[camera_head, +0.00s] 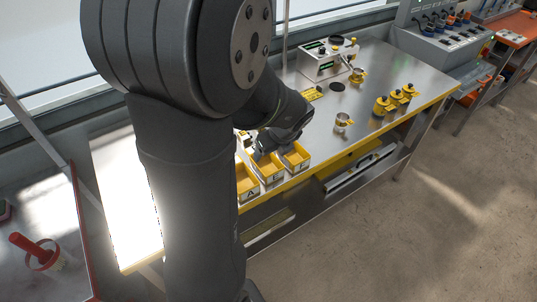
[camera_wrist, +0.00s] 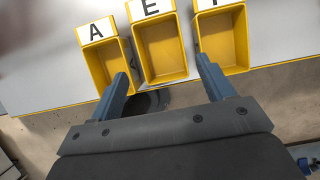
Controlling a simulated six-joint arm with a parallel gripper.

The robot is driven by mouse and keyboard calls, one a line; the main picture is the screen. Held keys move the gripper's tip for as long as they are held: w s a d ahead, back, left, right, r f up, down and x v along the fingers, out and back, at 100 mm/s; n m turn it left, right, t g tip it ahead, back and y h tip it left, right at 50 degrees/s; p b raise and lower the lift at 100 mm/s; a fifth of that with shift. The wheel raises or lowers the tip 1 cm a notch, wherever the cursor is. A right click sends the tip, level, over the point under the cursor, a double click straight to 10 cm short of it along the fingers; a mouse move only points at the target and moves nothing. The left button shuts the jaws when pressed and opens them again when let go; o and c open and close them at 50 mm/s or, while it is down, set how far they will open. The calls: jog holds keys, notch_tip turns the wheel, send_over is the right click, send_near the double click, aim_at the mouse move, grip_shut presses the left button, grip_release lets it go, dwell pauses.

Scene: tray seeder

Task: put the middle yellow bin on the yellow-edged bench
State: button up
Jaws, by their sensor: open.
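Three yellow bins stand in a row at the front edge of the yellow-edged bench (camera_head: 375,65). The middle yellow bin (camera_head: 267,171), with a white label reading E, also shows in the wrist view (camera_wrist: 162,52); it looks empty and upright. My gripper (camera_wrist: 162,66) is open. Its two blue-grey fingers point at the near end of the middle bin, one on each side, with a gap between them wider than the bin. Whether they touch it, I cannot tell. In the head view my gripper (camera_head: 265,148) is partly hidden by my arm at the bins.
The bin marked A (camera_wrist: 110,66) is close on the left and another bin (camera_wrist: 224,42) on the right. Yellow containers (camera_head: 395,98), a metal cup (camera_head: 342,121) and a device (camera_head: 322,62) stand farther right. Bench top right of the bins is partly clear.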

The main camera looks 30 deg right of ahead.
aim_at(263, 165)
jog(key=shift+v, duration=1.1)
jog(key=shift+f, duration=0.1)
jog(key=x, duration=1.2)
